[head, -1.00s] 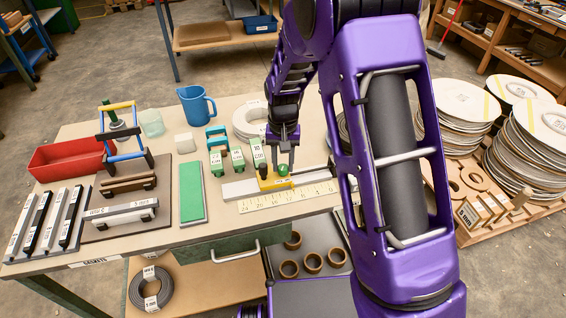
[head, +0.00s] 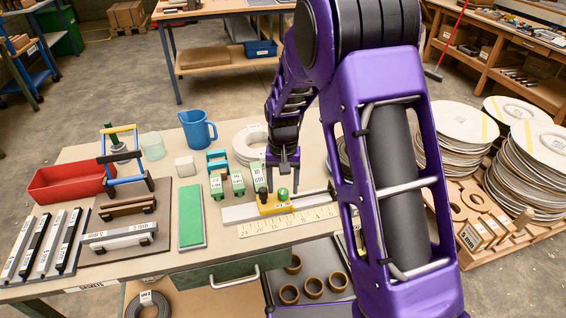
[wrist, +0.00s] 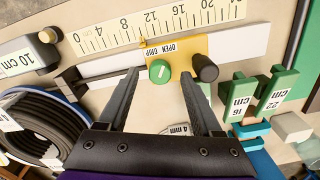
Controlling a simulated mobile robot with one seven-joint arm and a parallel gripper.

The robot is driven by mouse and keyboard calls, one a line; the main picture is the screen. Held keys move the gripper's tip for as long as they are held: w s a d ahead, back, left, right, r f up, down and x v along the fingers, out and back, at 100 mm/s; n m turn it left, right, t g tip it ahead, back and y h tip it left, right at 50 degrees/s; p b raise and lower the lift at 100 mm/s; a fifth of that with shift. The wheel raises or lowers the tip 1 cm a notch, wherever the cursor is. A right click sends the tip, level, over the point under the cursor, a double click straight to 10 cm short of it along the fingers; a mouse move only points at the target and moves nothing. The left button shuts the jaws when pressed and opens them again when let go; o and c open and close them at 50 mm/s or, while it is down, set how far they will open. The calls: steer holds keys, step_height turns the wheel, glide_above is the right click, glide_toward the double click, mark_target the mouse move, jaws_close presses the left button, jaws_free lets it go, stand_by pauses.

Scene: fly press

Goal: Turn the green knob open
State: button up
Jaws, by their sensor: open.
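The green knob (head: 283,193) stands on a yellow slider block (head: 276,208) on a pale metal rule bar. In the wrist view the green knob (wrist: 160,71) carries a short white mark, and the block (wrist: 180,50) is lettered "OPEN GRIP". A black knob (wrist: 204,68) sits just right of it. My gripper (head: 283,176) is open and empty, its fingers pointing down behind the green knob in the head view. In the wrist view the fingertips (wrist: 159,76) lie on either side of the green knob. I cannot tell whether they touch it.
A ruled scale (head: 288,221) lies in front of the bar. Green gauge blocks (head: 238,184) stand close at the left. A blue jug (head: 197,129), a red tray (head: 68,182) and a green strip (head: 191,217) lie further left. Coiled rings (wrist: 40,125) sit beside my gripper.

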mark_target(283, 191)
step_height(283, 191, up, 17)
steer(key=p, duration=0.1)
steer(key=shift+f+p, duration=0.2)
steer(key=shift+p, duration=0.15)
